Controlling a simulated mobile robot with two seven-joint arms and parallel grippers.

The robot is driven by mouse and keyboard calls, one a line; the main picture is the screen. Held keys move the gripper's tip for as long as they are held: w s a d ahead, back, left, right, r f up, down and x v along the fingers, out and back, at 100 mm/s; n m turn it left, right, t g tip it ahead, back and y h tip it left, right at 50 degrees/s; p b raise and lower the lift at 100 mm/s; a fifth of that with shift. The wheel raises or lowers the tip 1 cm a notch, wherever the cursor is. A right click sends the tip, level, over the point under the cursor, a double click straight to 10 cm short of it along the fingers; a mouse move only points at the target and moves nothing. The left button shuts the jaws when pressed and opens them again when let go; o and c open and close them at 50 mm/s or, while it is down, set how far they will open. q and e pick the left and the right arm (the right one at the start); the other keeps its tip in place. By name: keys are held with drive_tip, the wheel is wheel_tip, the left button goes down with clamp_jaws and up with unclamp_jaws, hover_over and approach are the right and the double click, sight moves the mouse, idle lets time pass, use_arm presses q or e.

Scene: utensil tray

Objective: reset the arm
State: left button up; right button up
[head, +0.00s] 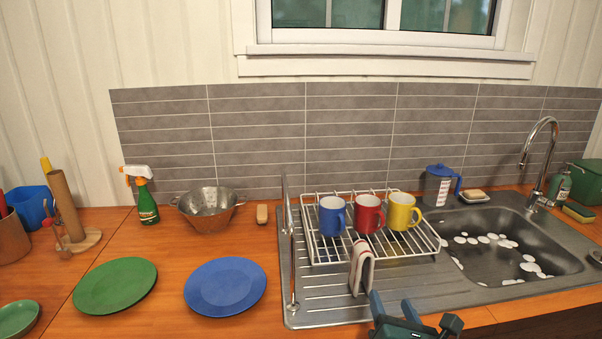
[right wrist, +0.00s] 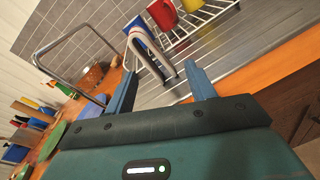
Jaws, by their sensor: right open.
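My right gripper (head: 393,305) is at the bottom of the head view, low in front of the metal drainboard. Its two blue-green fingers stand apart with nothing between them; they also show spread in the right wrist view (right wrist: 161,80). A striped cloth (head: 361,267) hangs at the front of the dish rack (head: 395,253), just beyond the fingers and apart from them in the head view. My left gripper is in neither view.
Blue (head: 332,216), red (head: 368,213) and yellow (head: 403,211) mugs stand in the rack. The sink (head: 520,262) with foam is at the right. Green (head: 115,286) and blue (head: 225,287) plates lie left. A metal rail (head: 291,250) rises at the drainboard's left edge.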

drive_tip(key=s+f+m+g, duration=0.6)
drive_tip(key=s+m+g, duration=0.1)
drive_tip(key=s+m, duration=0.7)
drive_tip(key=s+f+m+g, duration=0.55)
drive_tip(key=s+m, duration=0.65)
drive_tip(key=m, duration=0.3)
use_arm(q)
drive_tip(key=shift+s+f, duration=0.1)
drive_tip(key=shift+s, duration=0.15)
use_arm(e)
drive_tip(key=w+a+f+t+y, duration=0.3)
drive_tip(key=w+f+t, duration=0.3)
drive_tip(key=f, duration=0.3)
drive_tip(key=shift+a, duration=0.7)
drive_tip(key=shift+f, duration=0.1)
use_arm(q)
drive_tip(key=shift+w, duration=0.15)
